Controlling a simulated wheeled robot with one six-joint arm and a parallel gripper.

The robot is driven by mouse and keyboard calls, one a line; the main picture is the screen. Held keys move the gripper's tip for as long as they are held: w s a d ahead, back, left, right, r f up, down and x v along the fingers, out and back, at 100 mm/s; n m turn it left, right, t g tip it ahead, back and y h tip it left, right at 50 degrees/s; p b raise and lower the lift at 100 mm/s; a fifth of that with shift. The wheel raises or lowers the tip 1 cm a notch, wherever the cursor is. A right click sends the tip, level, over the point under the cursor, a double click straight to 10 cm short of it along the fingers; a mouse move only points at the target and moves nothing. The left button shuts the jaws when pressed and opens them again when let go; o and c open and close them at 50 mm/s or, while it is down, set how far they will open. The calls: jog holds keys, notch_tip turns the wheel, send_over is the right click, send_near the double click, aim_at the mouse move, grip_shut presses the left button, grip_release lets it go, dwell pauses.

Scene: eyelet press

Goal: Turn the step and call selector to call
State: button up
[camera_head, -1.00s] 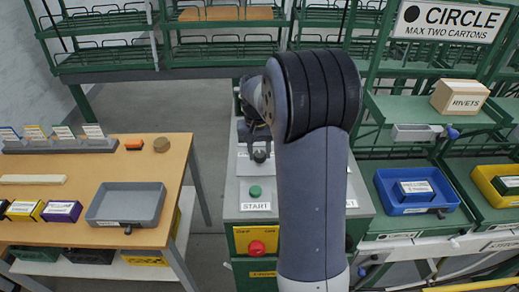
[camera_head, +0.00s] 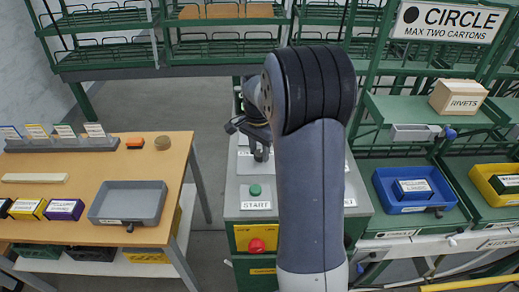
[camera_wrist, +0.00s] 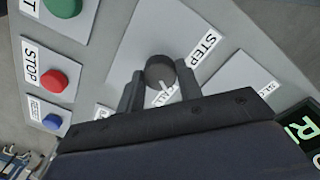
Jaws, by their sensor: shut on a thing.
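The selector is a dark round knob (camera_wrist: 160,70) on a pale plate of the grey panel, seen in the wrist view. My gripper (camera_wrist: 159,82) has one finger on either side of the knob and is shut on it. A white pointer line on the knob points down in the picture, towards my gripper body. The STEP label (camera_wrist: 203,48) is right of the knob. In the head view my gripper (camera_head: 254,140) is over the panel, partly behind my arm.
The panel also carries a green button (camera_wrist: 63,5), a red STOP button (camera_wrist: 54,81) and a blue button (camera_wrist: 52,121). A lit green display (camera_wrist: 300,128) is at right. A red knob on yellow (camera_head: 257,246) is on the panel front. A wooden table (camera_head: 150,170) stands left.

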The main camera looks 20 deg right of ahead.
aim_at(259, 152)
jog(key=shift+m, duration=0.3)
jog(key=o, duration=1)
notch_tip(259, 152, up, 11)
jog(key=shift+w+b, duration=0.2)
jog(key=shift+b, duration=0.1)
jog(key=shift+f, duration=0.1)
jog(key=f, duration=1)
jog(key=shift+s+f+p, duration=0.2)
jog(key=shift+f+p, duration=0.1)
jog(key=shift+f, duration=0.1)
